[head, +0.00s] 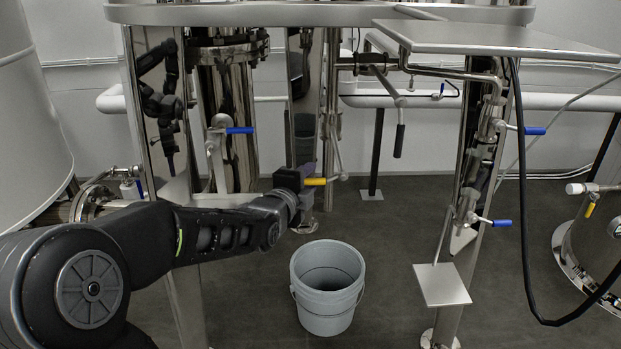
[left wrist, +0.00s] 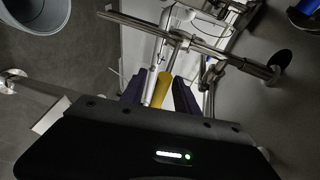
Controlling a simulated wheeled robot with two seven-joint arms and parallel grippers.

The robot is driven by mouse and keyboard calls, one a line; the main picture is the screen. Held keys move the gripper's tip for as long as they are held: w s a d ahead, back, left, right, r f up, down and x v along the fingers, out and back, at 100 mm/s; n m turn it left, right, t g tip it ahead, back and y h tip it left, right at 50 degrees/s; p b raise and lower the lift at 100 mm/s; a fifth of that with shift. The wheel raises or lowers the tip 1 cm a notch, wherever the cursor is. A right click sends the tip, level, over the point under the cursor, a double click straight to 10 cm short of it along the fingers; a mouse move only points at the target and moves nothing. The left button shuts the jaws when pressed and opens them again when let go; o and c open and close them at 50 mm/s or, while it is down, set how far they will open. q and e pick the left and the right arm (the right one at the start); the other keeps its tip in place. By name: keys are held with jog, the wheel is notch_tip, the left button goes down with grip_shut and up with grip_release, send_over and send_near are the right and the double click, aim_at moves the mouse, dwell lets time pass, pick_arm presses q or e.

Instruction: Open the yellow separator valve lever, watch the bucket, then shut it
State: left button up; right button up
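The yellow separator valve lever (head: 316,182) sticks out level to the left from its valve on the steel pipework, right of my left gripper (head: 300,178) in the head view. In the left wrist view the yellow lever (left wrist: 162,92) lies between the two dark fingers of my left gripper (left wrist: 160,92), with gaps showing on both sides, so the gripper looks open around it. The grey bucket (head: 326,312) stands upright on the floor below; its inside looks grey and I see no liquid stream. The bucket's rim also shows in the left wrist view (left wrist: 42,42). My right gripper is not in view.
Blue-handled valves stand at the left (head: 240,130) and right (head: 502,223). A black-handled lever (head: 399,140) hangs above. Steel legs, a small plate (head: 442,285) and a black hose (head: 525,200) are at the right. Floor around the bucket is clear.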

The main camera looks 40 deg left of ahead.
pick_arm(q)
jog(key=shift+x, duration=0.85)
jog(key=shift+c, duration=0.6)
grip_shut()
